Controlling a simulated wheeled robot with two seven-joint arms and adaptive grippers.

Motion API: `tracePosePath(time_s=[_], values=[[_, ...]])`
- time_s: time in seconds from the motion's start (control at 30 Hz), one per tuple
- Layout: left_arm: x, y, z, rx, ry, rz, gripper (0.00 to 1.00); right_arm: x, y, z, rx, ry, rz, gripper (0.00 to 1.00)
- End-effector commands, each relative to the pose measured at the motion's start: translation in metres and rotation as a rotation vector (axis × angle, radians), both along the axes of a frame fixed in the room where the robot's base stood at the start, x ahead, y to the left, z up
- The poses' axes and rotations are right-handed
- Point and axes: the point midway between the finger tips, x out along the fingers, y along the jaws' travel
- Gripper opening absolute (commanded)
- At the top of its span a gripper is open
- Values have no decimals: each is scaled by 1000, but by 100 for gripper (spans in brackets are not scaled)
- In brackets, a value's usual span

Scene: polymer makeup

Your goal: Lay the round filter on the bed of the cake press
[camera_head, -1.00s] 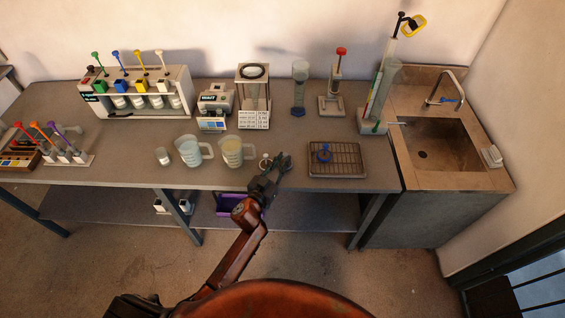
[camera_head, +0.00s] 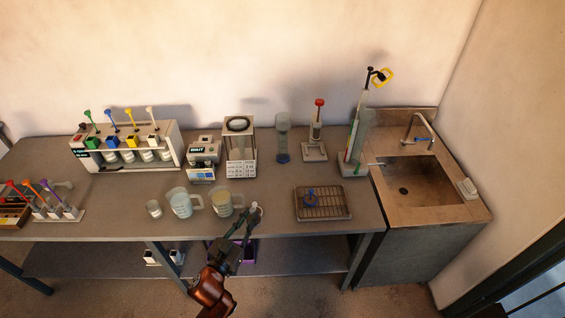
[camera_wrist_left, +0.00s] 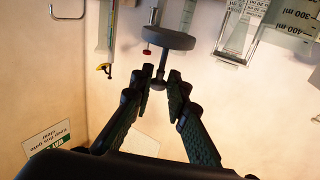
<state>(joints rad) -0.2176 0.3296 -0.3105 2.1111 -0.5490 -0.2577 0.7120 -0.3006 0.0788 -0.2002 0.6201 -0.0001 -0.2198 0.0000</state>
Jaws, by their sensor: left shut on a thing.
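My left gripper (camera_head: 249,215) is at the front edge of the bench, right of the jug with yellowish content. In the left wrist view my left gripper (camera_wrist_left: 165,84) is shut on the small ball knob of a grey disc (camera_wrist_left: 168,39), which looks like the round filter. In the head view the filter (camera_head: 256,208) is a small pale shape at the fingertips. The cake press seems to be the red-knobbed stand (camera_head: 314,150) at the back of the bench. Its red knob also shows, upside down, in the left wrist view (camera_wrist_left: 147,52). My right gripper is not in view.
Two jugs (camera_head: 180,202) (camera_head: 221,204) stand close left of my gripper. A clear cylinder (camera_head: 283,140) stands left of the press. The bench between is clear.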

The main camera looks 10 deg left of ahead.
Motion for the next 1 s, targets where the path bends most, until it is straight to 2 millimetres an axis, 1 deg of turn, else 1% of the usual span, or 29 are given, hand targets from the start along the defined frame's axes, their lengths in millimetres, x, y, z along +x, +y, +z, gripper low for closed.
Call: tracePosePath(time_s=[0.07,0.17,0.27,0.3,0.4,0.5,0.6,0.77,1.0], values=[[-4,-1,-1,-2,1,3,0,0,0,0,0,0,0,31],[-18,-5,-5,-12,-1,16,0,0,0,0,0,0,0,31],[-41,-12,-10,-27,-1,45,0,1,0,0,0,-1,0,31],[-51,-15,-12,-29,-2,60,0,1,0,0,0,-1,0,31],[-77,-21,-12,-32,-5,100,0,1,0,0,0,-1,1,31],[-97,-24,-11,-25,-5,138,0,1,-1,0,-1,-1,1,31],[-111,-26,-9,-15,-3,168,0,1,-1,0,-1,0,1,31],[-122,-27,-6,-3,0,191,0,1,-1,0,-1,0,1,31],[-122,-28,-7,3,4,191,0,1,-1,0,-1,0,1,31]])
